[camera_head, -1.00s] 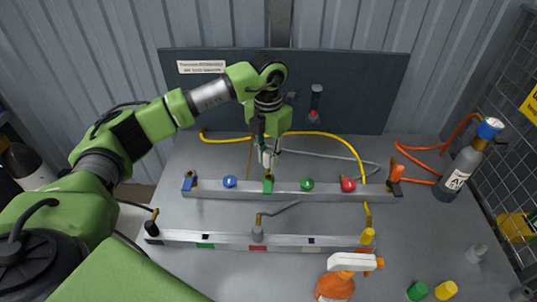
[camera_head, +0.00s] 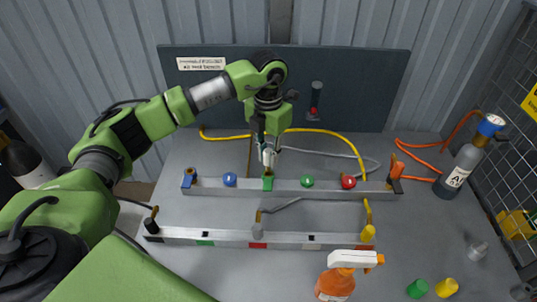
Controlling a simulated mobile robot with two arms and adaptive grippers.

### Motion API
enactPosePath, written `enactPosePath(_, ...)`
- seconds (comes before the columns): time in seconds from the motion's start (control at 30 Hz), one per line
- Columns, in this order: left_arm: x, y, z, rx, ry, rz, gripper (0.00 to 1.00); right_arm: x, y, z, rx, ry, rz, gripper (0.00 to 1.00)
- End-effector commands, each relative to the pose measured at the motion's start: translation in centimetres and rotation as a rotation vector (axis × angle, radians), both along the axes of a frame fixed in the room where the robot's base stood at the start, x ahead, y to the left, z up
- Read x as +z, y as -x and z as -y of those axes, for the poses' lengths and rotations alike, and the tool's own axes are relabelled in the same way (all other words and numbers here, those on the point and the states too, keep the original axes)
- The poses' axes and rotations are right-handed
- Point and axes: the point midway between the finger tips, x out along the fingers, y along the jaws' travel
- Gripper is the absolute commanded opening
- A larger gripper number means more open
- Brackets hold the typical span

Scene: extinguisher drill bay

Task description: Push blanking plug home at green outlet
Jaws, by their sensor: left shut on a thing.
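The green outlet (camera_head: 268,184) is a green block on the rear silver rail, left of its middle. My left gripper (camera_head: 268,156) hangs straight above it, pointing down, shut on the blanking plug. The fingers hide most of the plug. A small brass-coloured part shows between the fingertips and the green block. I cannot tell whether a gap is left there. My right gripper is not in view.
The rear rail (camera_head: 330,189) also carries a blue knob (camera_head: 230,180), a green knob (camera_head: 307,181) and a red knob (camera_head: 348,182). A front rail (camera_head: 180,236) runs parallel. A spray bottle (camera_head: 336,284) and a grey cylinder (camera_head: 456,172) stand to the right.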

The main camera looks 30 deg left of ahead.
Motion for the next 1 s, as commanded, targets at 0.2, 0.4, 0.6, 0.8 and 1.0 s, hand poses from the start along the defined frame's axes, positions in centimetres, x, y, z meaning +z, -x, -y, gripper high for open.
enactPosePath(0.2,0.0,0.0,0.0,0.0,0.0,0.0,0.0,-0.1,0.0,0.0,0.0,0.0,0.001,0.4)
enactPosePath(0.4,0.0,0.0,0.0,0.0,0.0,0.0,0.0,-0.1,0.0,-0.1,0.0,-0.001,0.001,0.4)
enactPosePath(0.6,-0.1,0.0,0.0,0.0,0.0,0.0,0.0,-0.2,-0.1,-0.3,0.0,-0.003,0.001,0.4)
enactPosePath(0.8,-0.7,0.0,0.0,0.0,0.0,0.0,0.0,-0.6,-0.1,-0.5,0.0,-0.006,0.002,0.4)
enactPosePath(1.0,-1.3,0.0,0.0,0.0,0.0,-0.001,0.0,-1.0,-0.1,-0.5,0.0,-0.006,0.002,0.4)
